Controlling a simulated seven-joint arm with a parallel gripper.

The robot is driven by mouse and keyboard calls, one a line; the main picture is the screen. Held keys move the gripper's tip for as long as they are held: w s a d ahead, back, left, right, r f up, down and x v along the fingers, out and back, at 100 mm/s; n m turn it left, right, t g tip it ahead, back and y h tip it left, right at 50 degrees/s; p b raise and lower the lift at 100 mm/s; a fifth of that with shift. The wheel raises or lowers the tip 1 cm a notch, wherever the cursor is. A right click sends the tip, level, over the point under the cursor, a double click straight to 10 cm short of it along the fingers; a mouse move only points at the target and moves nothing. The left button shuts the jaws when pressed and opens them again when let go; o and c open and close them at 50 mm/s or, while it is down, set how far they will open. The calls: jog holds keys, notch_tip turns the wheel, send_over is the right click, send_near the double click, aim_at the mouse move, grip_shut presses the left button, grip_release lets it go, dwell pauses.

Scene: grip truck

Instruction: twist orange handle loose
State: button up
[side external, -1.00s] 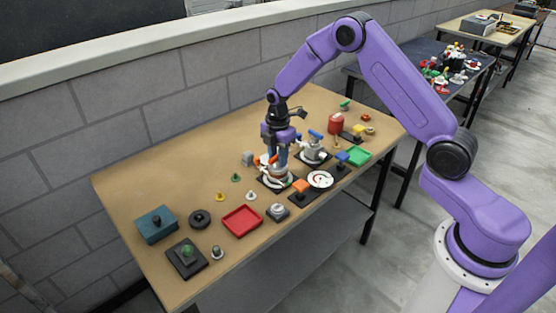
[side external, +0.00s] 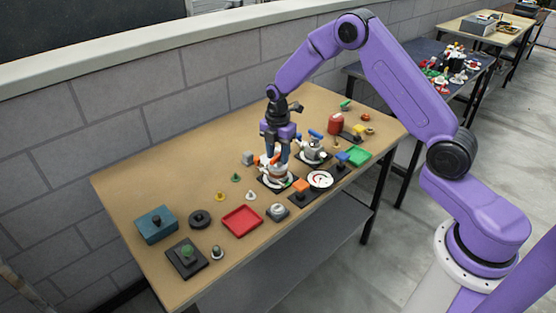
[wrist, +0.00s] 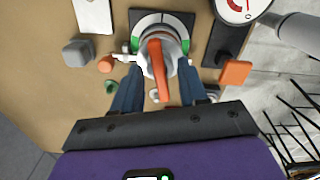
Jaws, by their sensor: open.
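The orange handle (wrist: 157,72) sits on top of a round white and grey valve body on a dark square base (wrist: 183,20) in the wrist view. In the side view the valve (side external: 277,176) stands near the middle of the table, its handle mostly hidden by my fingers. My gripper (wrist: 158,68) points down over it in the wrist view, and it also shows in the side view (side external: 276,157). Its two blue fingers are apart, one on each side of the handle and valve body. I cannot tell whether either finger touches.
A blue-handled valve (side external: 313,151) stands close behind to the right. A white dial gauge (side external: 320,179) and an orange block (side external: 300,186) are close on the right. A red tray (side external: 242,221) lies to the left front. The wall (side external: 130,100) runs behind the table.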

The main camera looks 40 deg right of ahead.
aim_at(278, 155)
jog(key=shift+r, duration=3.2)
jog(key=shift+a, duration=0.1)
jog(key=s+a+r+m, duration=0.2)
jog(key=s+a+r, duration=0.25)
jog(key=s, duration=0.45)
jog(key=s+a+r+m, duration=0.2)
jog(key=s+a+r, duration=0.25)
jog(key=s, duration=0.45)
jog(key=s+d+m, duration=0.2)
jog(key=s, duration=0.8)
jog(key=s+d+m, duration=0.2)
jog(key=s, duration=0.8)
jog(key=shift+s+d+r, duration=0.2)
jog(key=shift+s+r, duration=0.15)
jog(key=shift+r, duration=0.05)
